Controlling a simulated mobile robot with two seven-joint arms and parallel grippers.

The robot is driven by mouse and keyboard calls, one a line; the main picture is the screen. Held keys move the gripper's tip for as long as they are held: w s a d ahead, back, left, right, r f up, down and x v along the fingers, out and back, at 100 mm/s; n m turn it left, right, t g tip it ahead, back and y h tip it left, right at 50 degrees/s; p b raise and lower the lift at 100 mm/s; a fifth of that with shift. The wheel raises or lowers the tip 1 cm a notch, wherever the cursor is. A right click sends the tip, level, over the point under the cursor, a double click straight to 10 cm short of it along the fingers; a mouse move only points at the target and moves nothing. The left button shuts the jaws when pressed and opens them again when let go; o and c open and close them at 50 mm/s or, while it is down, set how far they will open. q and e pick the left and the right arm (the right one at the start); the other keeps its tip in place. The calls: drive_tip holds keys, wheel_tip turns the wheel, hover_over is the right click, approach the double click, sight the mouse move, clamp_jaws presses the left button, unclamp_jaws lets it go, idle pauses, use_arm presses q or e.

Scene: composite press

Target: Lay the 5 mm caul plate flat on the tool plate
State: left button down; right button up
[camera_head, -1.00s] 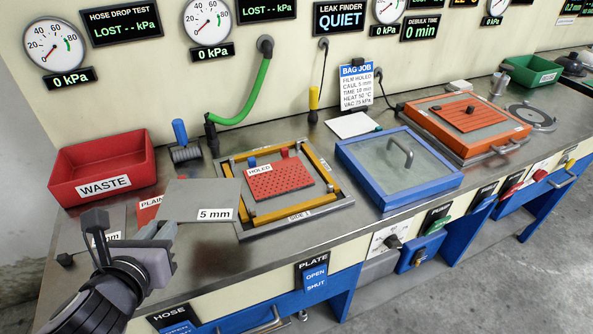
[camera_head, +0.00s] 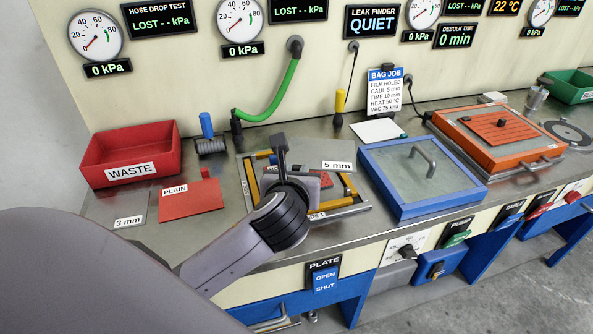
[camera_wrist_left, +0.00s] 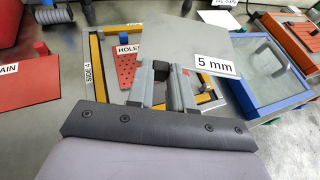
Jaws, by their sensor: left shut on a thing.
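My left gripper (camera_wrist_left: 165,80) is shut on the grey 5 mm caul plate (camera_wrist_left: 190,40), holding it by its near edge. In the head view, the caul plate (camera_head: 318,152) is over the right and rear part of the tool plate (camera_head: 358,209), apparently raised above it. My left arm hides much of the tool plate there, and the gripper (camera_head: 284,165) shows partly. The tool plate has yellow bars (camera_wrist_left: 95,60) around a red sheet labelled HOLED (camera_wrist_left: 126,72), partly covered by the caul plate and gripper. My right gripper is not in view.
A red PLAIN sheet (camera_head: 190,200) and a 3 mm plate (camera_head: 132,203) lie left of the tool plate, near the red WASTE bin (camera_head: 130,150). A blue-framed glass lid (camera_head: 420,180) stands close on the right. A green hose (camera_head: 270,98) hangs behind.

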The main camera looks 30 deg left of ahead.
use_arm(q)
drive_tip(key=n+g+y, duration=0.1)
drive_tip(key=w+a+n+y, duration=0.1)
drive_tip(key=shift+a+f+n+g+y, duration=0.2)
drive_tip(key=shift+f+n+g+y, duration=0.1)
drive_tip(key=shift+g, duration=0.1)
drive_tip(key=shift+a+f+n+g+y, duration=0.3)
drive_tip(key=shift+a+n+g+y, duration=0.1)
drive_tip(key=shift+n+g+y, duration=0.4)
drive_tip(key=shift+s+f, duration=0.1)
drive_tip(key=shift+f, duration=3)
drive_tip(key=shift+f, duration=0.2)
drive_tip(key=shift+f, duration=0.25)
drive_tip(key=shift+f, duration=0.15)
drive_tip(key=c, duration=0.9)
unclamp_jaws()
drive_tip(key=shift+c, duration=0.2)
